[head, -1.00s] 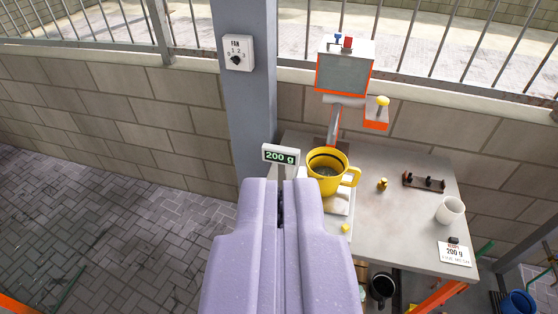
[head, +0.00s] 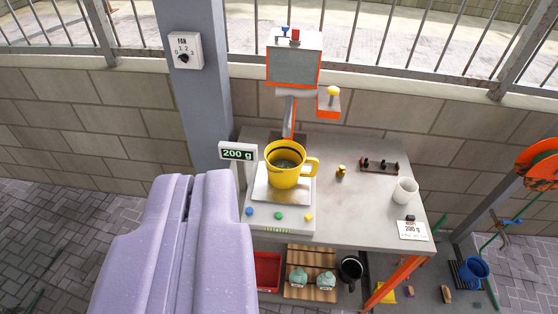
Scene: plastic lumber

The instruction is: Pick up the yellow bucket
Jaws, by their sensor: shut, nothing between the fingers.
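The yellow bucket (head: 285,166) stands upright on the plate of a scale (head: 284,215) on the grey table. It has a dark band, a handle on its right side and dark contents inside. The scale's display (head: 238,153) reads 200 g. My gripper (head: 188,182), pale lilac, is shut and empty. In the picture it lies to the left of the bucket and a little below it, apart from it. How far above the table it is, I cannot tell.
A white cup (head: 404,191), a brass weight (head: 341,171) and a dark rack (head: 379,166) stand on the table (head: 355,215) right of the bucket. A grey post (head: 205,95) stands at the left. Below are a red crate (head: 267,271) and a blue bucket (head: 474,271).

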